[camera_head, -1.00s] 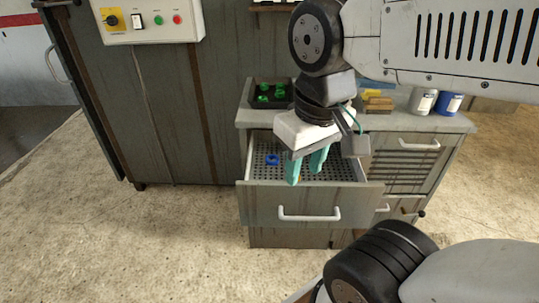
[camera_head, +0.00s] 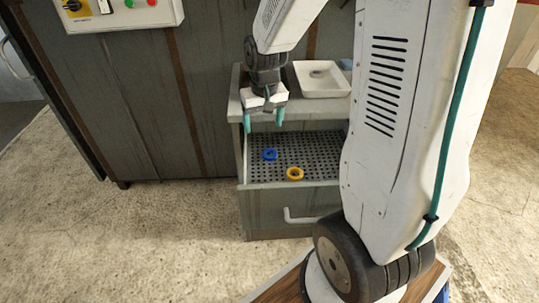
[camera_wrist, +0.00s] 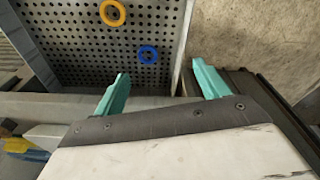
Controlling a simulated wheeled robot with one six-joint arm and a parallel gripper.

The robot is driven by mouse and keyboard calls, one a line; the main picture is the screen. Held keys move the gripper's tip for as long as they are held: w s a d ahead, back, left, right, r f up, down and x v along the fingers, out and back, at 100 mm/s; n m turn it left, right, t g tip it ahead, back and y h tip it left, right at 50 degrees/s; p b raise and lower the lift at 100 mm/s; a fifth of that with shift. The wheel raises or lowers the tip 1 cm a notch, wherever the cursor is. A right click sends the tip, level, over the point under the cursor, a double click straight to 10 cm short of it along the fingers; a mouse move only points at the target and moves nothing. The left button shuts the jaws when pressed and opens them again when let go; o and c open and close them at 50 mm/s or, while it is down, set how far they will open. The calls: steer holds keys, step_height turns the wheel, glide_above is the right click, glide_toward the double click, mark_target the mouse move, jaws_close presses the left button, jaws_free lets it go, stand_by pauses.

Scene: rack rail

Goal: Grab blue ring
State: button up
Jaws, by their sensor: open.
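The blue ring (camera_head: 270,154) lies on the perforated floor of the open drawer (camera_head: 297,196), toward its left back. In the wrist view the blue ring (camera_wrist: 148,54) lies beyond my fingertips, between their lines and nearer the left finger. My gripper (camera_head: 264,123) is open and empty, above the drawer's back left, near the counter edge. Its teal fingers (camera_wrist: 158,80) also show in the wrist view, spread apart and not touching the ring. A yellow ring (camera_head: 295,174) lies in the same drawer, closer to the drawer front; it also shows in the wrist view (camera_wrist: 113,13).
A white tray (camera_head: 322,80) with a grey round thing in it stands on the counter (camera_head: 240,100) behind the drawer. A tall grey cabinet (camera_head: 140,110) stands to the left. My own arm hides the drawer's right side. The floor at left front is clear.

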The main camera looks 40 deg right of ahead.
steer(key=m, duration=0.1)
glide_toward(269, 156)
steer(key=f, duration=0.6)
steer(key=shift+w+d+f, duration=0.1)
steer(key=shift+w+f, duration=0.2)
steer(key=shift+w, duration=0.05)
steer(key=c, duration=1.1)
